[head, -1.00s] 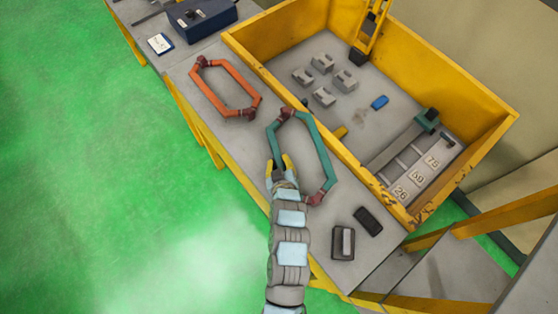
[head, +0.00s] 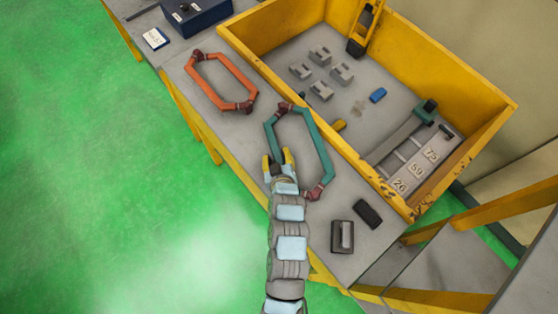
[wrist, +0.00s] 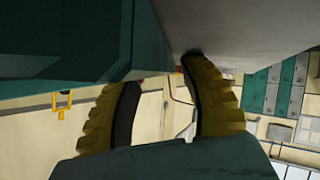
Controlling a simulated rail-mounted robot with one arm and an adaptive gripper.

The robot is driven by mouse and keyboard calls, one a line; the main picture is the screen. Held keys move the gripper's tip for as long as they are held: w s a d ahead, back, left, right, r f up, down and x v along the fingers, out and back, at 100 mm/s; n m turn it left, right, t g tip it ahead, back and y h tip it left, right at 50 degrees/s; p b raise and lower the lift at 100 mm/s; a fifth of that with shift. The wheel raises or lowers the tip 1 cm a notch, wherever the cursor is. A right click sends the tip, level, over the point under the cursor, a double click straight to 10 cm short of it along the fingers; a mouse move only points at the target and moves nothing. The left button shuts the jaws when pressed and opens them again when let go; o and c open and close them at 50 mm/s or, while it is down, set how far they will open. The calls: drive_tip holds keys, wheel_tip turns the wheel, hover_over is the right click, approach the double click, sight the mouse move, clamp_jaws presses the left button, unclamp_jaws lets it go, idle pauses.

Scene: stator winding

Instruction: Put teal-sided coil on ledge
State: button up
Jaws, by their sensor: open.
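The teal-sided coil (head: 320,147) is a long six-sided loop with dark red wrapped ends. It lies on the grey bench top, outside the yellow-walled bin. My gripper (head: 277,157) is open at the coil's near left side, with its yellow fingers apart beside the teal bar. In the wrist view, a teal side (wrist: 75,45) fills the upper left, close to the open fingers (wrist: 157,75). Nothing is clearly held between them. Which surface is the ledge I cannot tell; a raised grey strip (head: 395,140) runs inside the bin.
An orange coil (head: 239,77) lies to the left on the bench (head: 215,115). The bin's yellow wall (head: 285,85) stands behind both coils. Several grey blocks (head: 341,72), a blue piece (head: 378,95) and numbered plates (head: 416,170) are inside. Two dark items (head: 368,213) lie at right.

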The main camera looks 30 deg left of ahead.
drive_tip(key=shift+s+d+p, duration=0.1)
drive_tip(key=shift+p, duration=0.4)
drive_tip(key=b+v, duration=0.1)
drive_tip(key=v, duration=0.8)
drive_tip(key=shift+r, duration=0.25)
drive_tip(key=shift+s+d+r+p, duration=0.2)
drive_tip(key=shift+s+r+p, duration=0.05)
drive_tip(key=shift+r+p, duration=0.2)
drive_tip(key=shift+p+v, duration=0.6)
drive_tip(key=shift+v, duration=0.3)
drive_tip(key=shift+f, duration=0.1)
